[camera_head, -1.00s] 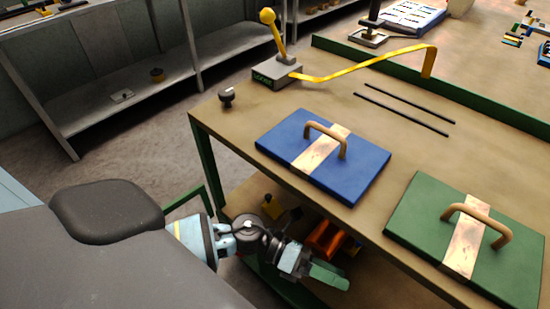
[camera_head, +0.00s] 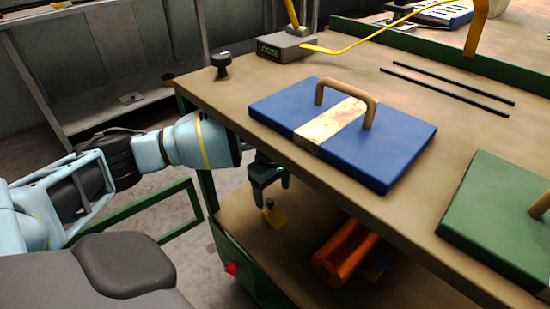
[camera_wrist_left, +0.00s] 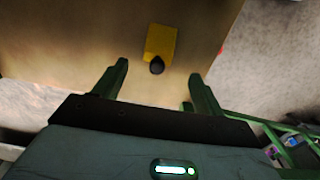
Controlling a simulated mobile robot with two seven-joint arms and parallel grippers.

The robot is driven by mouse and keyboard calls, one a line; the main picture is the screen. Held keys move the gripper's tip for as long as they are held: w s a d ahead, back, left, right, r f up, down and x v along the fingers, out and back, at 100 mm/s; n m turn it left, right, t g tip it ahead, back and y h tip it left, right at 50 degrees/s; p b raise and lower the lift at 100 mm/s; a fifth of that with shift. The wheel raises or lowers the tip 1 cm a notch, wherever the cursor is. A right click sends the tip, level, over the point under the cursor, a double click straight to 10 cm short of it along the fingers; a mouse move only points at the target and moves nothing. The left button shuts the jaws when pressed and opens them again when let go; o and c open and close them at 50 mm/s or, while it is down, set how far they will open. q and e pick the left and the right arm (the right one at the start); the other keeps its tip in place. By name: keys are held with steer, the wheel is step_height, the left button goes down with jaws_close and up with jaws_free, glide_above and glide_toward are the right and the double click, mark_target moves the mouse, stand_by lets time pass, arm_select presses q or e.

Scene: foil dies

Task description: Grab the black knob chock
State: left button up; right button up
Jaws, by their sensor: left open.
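The black knob chock (camera_head: 275,215) is a small yellow block on the lower shelf (camera_head: 300,240), under the tabletop. In the left wrist view the yellow block (camera_wrist_left: 160,41) has a black knob (camera_wrist_left: 157,66) at its near end. My left gripper (camera_head: 270,191) is open and empty, above the chock with its fingers pointing down. In the left wrist view the chock lies beyond the gap between the fingertips (camera_wrist_left: 158,72), and nothing is between the fingers. My right gripper is not in view.
An orange part (camera_head: 345,255) lies on the shelf to the right of the chock. The tabletop edge (camera_head: 330,190) overhangs the shelf. On top are a blue plate (camera_head: 400,150), a green plate (camera_head: 500,215) and a small black knob (camera_head: 221,66).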

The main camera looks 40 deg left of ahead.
mark_target(273, 203)
arm_select(q)
steer(key=shift+f+b, duration=0.35)
steer(key=shift+f, duration=1.25)
step_height(273, 203, down, 5)
steer(key=shift+w+r+b, duration=0.1)
steer(key=shift+r+b, duration=0.05)
steer(key=shift+b, duration=0.8)
steer(key=shift+r, duration=0.1)
steer(key=shift+c, duration=1)
steer(key=c, duration=0.9)
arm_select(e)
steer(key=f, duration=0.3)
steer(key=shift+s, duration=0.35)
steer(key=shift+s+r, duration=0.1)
